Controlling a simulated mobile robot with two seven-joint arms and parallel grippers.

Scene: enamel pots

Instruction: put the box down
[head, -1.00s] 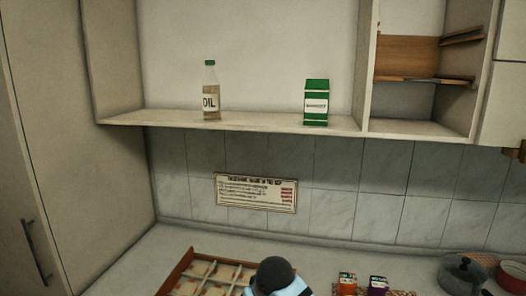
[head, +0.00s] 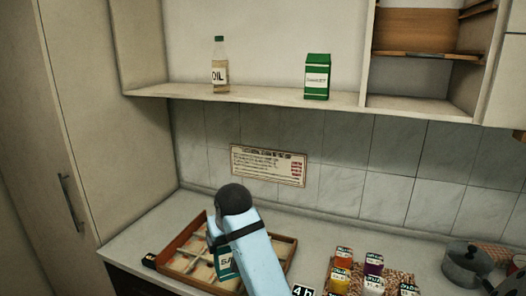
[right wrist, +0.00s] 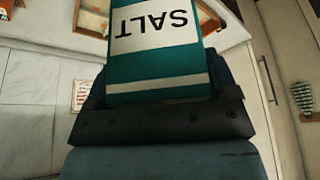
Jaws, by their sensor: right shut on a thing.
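The teal and white salt box (head: 224,264) is in my right gripper (head: 222,246), over the divided wooden tray (head: 284,250) in the head view. In the right wrist view the salt box (right wrist: 155,62) fills the upper middle, its SALT label upside down, and the dark jaw (right wrist: 160,120) is shut on it. My light blue arm hides part of the box and tray in the head view. I cannot tell whether the box touches the tray. My left gripper is not in view.
Several small coloured boxes (head: 373,264) stand on a patterned mat right of the tray. A grey pot (head: 467,262) is farther right. An oil bottle (head: 219,65) and a green carton (head: 317,78) stand on the shelf (head: 270,97). A small dark box (head: 149,261) is left of the tray.

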